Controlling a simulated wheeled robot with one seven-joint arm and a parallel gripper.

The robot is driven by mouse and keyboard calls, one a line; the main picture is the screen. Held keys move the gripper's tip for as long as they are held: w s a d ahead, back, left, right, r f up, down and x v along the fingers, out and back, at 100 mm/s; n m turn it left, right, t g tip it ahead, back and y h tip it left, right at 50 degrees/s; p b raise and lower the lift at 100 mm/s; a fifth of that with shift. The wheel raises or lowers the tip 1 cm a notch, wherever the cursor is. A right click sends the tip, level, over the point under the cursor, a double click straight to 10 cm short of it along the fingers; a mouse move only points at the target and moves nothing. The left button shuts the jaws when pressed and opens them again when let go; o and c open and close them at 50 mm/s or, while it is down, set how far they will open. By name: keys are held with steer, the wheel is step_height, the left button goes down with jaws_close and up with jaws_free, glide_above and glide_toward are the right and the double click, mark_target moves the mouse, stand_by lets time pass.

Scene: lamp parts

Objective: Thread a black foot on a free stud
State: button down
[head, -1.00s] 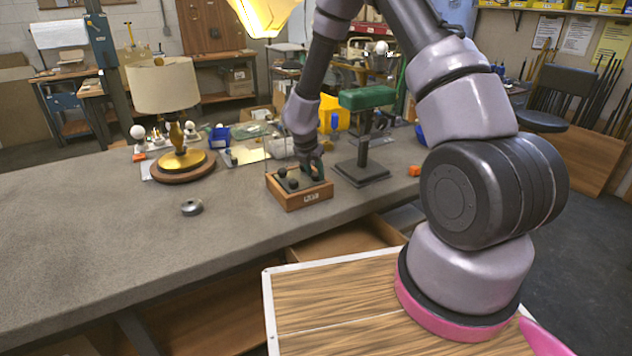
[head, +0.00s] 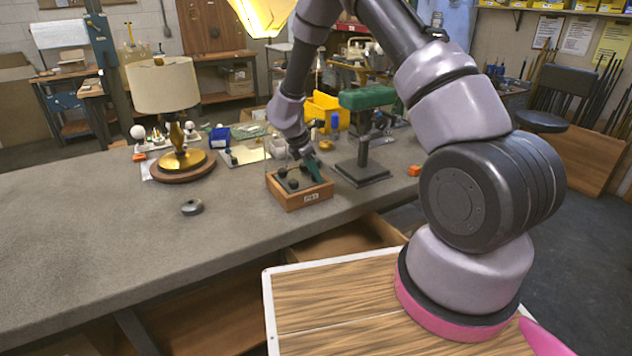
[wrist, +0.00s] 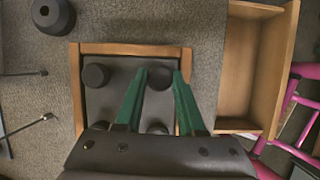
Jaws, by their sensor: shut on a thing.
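Several black feet lie in a wooden tray (head: 308,199) with a dark inner floor on the bench. The tray (wrist: 77,100) also shows in the wrist view. My gripper (head: 312,170) reaches down into it from above. In the wrist view my green fingers (wrist: 161,76) stand on either side of one black foot (wrist: 160,79) and are shut on it. Another foot (wrist: 97,75) sits to its left, and more show nearer the wrist, partly covered by my gripper. I cannot make out a free stud for certain.
A grey round part with a hole (head: 192,207) lies left of the tray. A lamp with a cream shade (head: 163,87) stands further left. A green-topped stand (head: 367,98) is right behind the tray. An open drawer (wrist: 254,65) juts below the bench. The bench's left front is clear.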

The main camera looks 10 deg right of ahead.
steer(key=shift+s+f, duration=0.15)
steer(key=shift+f, duration=0.05)
steer(key=m+g, duration=0.1)
steer(key=m, duration=0.4)
steer(key=m+g, duration=0.1)
steer(key=shift+w+m+g, duration=0.2)
steer(key=shift+m+g, duration=0.1)
steer(key=shift+m, duration=0.1)
steer(key=c, duration=0.6)
jaws_free()
steer(key=shift+f, duration=0.1)
steer(key=shift+w, duration=0.15)
